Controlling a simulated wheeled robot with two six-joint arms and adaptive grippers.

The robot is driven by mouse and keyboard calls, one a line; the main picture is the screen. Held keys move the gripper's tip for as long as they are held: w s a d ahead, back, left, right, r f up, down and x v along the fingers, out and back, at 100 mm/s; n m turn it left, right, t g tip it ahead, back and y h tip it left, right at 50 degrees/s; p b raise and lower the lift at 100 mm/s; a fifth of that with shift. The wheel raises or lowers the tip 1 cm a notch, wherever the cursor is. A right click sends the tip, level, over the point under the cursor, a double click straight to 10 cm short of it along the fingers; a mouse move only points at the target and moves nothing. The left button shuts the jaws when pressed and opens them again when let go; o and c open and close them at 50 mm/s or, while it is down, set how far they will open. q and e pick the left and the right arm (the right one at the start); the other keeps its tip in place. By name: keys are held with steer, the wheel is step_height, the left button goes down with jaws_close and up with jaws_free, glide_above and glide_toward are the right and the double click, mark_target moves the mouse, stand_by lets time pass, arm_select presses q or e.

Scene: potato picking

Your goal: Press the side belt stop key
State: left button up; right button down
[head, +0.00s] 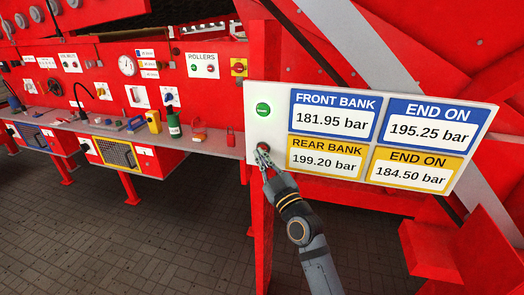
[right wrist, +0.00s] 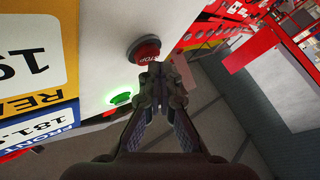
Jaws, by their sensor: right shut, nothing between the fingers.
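The red stop key (head: 263,147) sits on the left part of a white side panel (head: 266,97), below a green key (head: 263,109). In the right wrist view, the stop key (right wrist: 146,50) is a round red button with "STOP" lettering, and the green key (right wrist: 120,98) glows. My right gripper (head: 263,157) is shut and empty, with its tips at the stop key, partly covering it in the head view. In the right wrist view the gripper tips (right wrist: 158,76) are right beside the key's face; I cannot tell whether they touch. My left gripper is not in view.
Blue and yellow pressure displays (head: 333,115) fill the rest of the panel. A red post (head: 262,210) stands under its left edge. A grey shelf (head: 110,130) with small tools and red control boxes lies to the left. The paved floor (head: 120,250) is open.

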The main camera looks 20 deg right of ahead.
steer(key=shift+w+d, duration=0.25)
steer(key=shift+w, duration=0.1)
stand_by(0.5)
steer(key=shift+s, duration=0.1)
steer(key=shift+s+a+b, duration=0.5)
steer(key=shift+s, duration=0.1)
steer(key=s+a+b, duration=0.1)
steer(key=s+b, duration=0.1)
steer(key=b, duration=0.1)
steer(key=s+a+b, duration=0.1)
steer(key=s, duration=0.1)
steer(key=shift+a+f+b, duration=0.15)
steer(key=shift+a+b, duration=0.2)
steer(key=shift+b, duration=0.05)
stand_by(0.7)
